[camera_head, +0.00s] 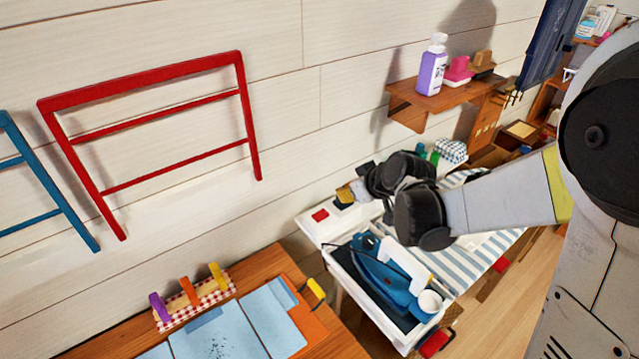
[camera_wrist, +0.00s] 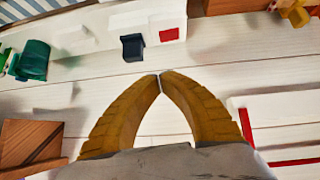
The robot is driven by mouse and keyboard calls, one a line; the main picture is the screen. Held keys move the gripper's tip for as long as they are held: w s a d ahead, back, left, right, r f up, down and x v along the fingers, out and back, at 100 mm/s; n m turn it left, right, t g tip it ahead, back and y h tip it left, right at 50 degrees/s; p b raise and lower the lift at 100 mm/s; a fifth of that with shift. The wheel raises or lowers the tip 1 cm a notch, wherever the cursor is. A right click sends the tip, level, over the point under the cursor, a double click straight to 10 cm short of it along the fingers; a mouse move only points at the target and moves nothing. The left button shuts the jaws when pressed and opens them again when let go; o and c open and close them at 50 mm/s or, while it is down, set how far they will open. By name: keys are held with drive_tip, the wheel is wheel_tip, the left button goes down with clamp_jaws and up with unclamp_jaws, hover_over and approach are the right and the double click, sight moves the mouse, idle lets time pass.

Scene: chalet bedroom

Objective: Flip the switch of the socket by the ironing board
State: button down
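The white socket (camera_head: 345,219) has a red switch (camera_head: 320,215) and sits at the wall by the near end of the striped ironing board (camera_head: 492,247). In the wrist view the socket (camera_wrist: 108,21) shows the red switch (camera_wrist: 172,35) with a dark plug (camera_wrist: 132,47) beside it. My gripper (camera_head: 343,195) is just above and beside the socket in the head view. In the wrist view its yellow fingers (camera_wrist: 160,77) meet at the tips with nothing between them. The tips appear apart from the switch. Whether the switch is on or off cannot be told.
A wooden shelf (camera_head: 408,93) with a purple bottle (camera_head: 432,68) is above my gripper. A red rack (camera_head: 150,85) hangs on the wall, over a wooden table (camera_head: 263,268) with clipboards.

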drive_tip(key=shift+w+a+f, duration=0.2)
drive_tip(key=shift+w+f, duration=0.05)
drive_tip(key=shift+w, duration=0.05)
drive_tip(key=b, duration=0.3)
hover_over(321, 216)
drive_tip(key=w+d, duration=0.2)
wheel_tip(321, 216, down, 8)
drive_tip(key=shift+s+r, duration=0.1)
drive_tip(key=shift+r, duration=0.15)
wheel_tip(321, 216, down, 2)
drive_tip(key=shift+d+f+b, duration=0.1)
drive_tip(key=shift+f+b, duration=0.15)
drive_tip(key=shift+b, duration=0.3)
drive_tip(key=shift+f, duration=0.55)
